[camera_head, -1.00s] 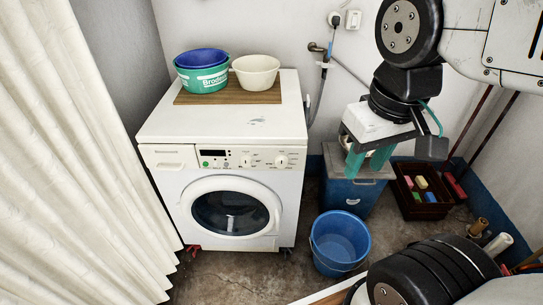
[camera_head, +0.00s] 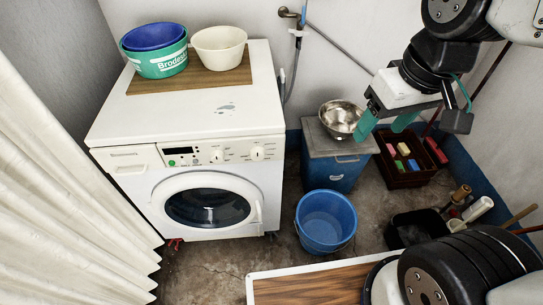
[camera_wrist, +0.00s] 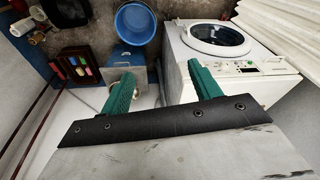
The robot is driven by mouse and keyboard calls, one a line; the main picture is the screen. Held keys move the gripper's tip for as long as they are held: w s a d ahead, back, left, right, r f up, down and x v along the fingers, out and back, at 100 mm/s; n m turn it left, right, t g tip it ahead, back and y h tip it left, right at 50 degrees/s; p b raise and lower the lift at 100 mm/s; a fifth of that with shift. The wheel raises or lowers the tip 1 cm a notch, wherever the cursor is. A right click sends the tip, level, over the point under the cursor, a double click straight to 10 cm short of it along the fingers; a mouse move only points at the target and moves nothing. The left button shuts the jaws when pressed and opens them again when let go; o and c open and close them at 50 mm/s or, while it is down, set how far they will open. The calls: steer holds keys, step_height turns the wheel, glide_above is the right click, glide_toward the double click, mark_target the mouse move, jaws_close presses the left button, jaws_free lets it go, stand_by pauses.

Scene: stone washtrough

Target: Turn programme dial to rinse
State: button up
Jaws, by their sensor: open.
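A white front-loading washing machine (camera_head: 200,150) stands at the left of the head view. Its control panel has two round knobs side by side, a left knob (camera_head: 217,156) and a right knob (camera_head: 257,153). Their printed marks are too small to read, so I cannot tell which is the programme dial or where it points. The panel also shows in the wrist view (camera_wrist: 240,68). My gripper (camera_head: 383,127) has green fingers, spread wide and empty. It hangs in the air to the right of the machine, apart from the knobs.
Blue and green tubs (camera_head: 158,60) and a cream bowl (camera_head: 219,47) stand on a wooden board on the machine. A blue bucket (camera_head: 326,222) stands on the floor. A steel bowl (camera_head: 340,116) sits on a blue cabinet (camera_head: 333,172). A white curtain (camera_head: 60,220) hangs left.

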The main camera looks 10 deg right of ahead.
steer(key=w+a+f+n+t+y, duration=0.15)
steer(key=w+a+f+n, duration=0.25)
steer(key=w+a+f, duration=0.45)
steer(key=n, duration=0.3)
glide_toward(258, 157)
steer(key=s+a+f+n+t+h, duration=0.1)
steer(key=s+a+f+n+t, duration=0.15)
steer(key=f+n, duration=0.35)
steer(key=s+a+f+n+t+h, duration=0.1)
steer(key=s+f+n+t+h, duration=0.2)
steer(key=f, duration=0.6)
step_height(258, 157, up, 6)
steer(key=d+n+t+y, duration=0.1)
steer(key=n+t, duration=0.8)
steer(key=n, duration=0.1)
steer(key=w, duration=0.7)
steer(key=shift+d+f, duration=0.2)
steer(key=shift+d, duration=0.05)
steer(key=c, duration=1)
